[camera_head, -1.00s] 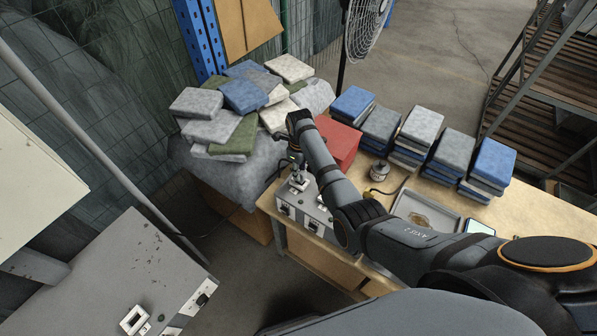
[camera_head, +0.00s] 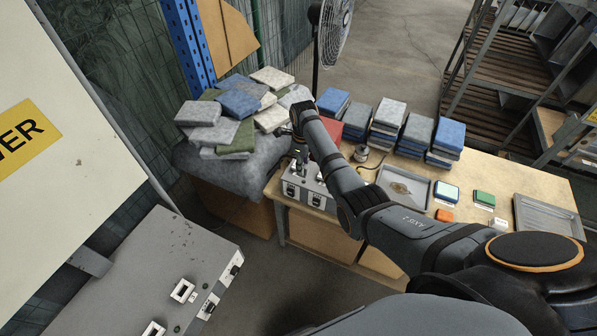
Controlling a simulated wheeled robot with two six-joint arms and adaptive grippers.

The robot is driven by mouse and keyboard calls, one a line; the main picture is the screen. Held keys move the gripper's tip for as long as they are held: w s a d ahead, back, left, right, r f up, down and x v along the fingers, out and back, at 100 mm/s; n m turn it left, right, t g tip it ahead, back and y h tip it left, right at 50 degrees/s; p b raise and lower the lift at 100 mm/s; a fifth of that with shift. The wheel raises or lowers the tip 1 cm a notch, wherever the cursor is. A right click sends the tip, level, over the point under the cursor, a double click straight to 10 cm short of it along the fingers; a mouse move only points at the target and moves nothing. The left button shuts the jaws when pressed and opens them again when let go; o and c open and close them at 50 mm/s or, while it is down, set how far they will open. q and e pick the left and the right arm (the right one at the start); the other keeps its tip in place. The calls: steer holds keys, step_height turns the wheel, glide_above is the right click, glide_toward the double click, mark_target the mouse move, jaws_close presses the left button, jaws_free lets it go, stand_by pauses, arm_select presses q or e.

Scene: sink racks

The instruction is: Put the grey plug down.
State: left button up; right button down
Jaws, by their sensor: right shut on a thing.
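My right gripper (camera_head: 299,158) hangs at the end of my right arm, just above the grey metal box (camera_head: 315,199) at the table's left end. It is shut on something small. The grey plug is too small and too much covered by the gripper to make out clearly. I cannot tell whether it touches the box top. My left gripper is not in view.
Folded cloths (camera_head: 238,104) lie heaped on a covered stand left of the table (camera_head: 520,180). A grey cabinet (camera_head: 150,270) stands at lower left.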

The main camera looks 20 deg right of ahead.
steer(key=shift+d, duration=0.15)
steer(key=shift+w+d+f, duration=0.1)
steer(key=shift+w+f, duration=0.1)
steer(key=shift+w+d+f+b, duration=0.1)
steer(key=shift+w+f+b, duration=0.1)
steer(key=shift+f+b, duration=1.4)
steer(key=shift+f, duration=0.1)
arm_select(q)
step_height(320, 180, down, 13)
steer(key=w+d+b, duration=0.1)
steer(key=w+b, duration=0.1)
steer(key=b, duration=0.8)
arm_select(e)
steer(key=shift+s+f, duration=0.15)
steer(key=shift+f, duration=4.7)
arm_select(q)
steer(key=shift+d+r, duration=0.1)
